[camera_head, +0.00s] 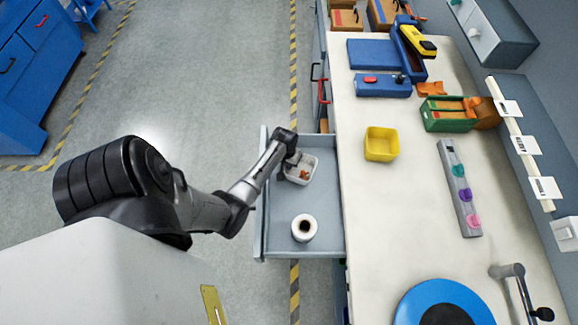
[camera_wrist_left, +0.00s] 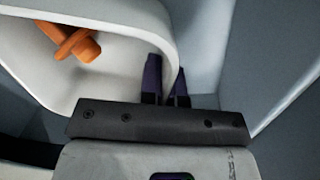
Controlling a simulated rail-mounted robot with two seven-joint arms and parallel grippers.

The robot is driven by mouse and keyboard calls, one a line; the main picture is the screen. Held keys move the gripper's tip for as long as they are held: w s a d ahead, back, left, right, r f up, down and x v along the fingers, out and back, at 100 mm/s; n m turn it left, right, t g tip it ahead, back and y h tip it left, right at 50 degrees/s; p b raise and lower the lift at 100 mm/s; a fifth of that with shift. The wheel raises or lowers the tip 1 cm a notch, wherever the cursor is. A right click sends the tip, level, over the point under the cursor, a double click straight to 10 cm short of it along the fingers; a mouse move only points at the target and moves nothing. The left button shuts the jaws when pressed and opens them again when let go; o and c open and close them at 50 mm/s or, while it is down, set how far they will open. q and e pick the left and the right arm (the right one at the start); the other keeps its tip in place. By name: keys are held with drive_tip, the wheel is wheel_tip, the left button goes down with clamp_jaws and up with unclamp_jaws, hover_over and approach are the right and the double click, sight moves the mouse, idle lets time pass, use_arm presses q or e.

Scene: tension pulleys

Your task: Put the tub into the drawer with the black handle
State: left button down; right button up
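A white tub (camera_head: 302,172) with small orange parts in it is inside the pulled-out grey drawer (camera_head: 275,215), towards its far end. My left gripper (camera_head: 289,165) reaches in from the left at the tub's near-left wall. In the left wrist view, the two dark fingers (camera_wrist_left: 167,82) stand close together on either side of the white tub's wall (camera_wrist_left: 168,45), shut on it. Orange parts (camera_wrist_left: 72,42) lie in the tub. I cannot tell whether the tub rests on the drawer floor. This drawer's handle is not visible. My right gripper is not in view.
A white roll (camera_head: 304,228) stands in the drawer's near half. A red handle (camera_head: 323,91) and a dark handle (camera_head: 314,73) show on fronts farther back. A yellow bin (camera_head: 381,144) and a green crate (camera_head: 449,114) stand on the worktop (camera_head: 400,215). Drawer floor between tub and roll is clear.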

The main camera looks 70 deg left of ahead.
use_arm(q)
drive_tip(key=shift+f, duration=1)
drive_tip(key=shift+f, duration=0.1)
drive_tip(key=shift+f, duration=0.15)
drive_tip(key=c, duration=1.3)
unclamp_jaws()
drive_tip(key=shift+c, duration=0.2)
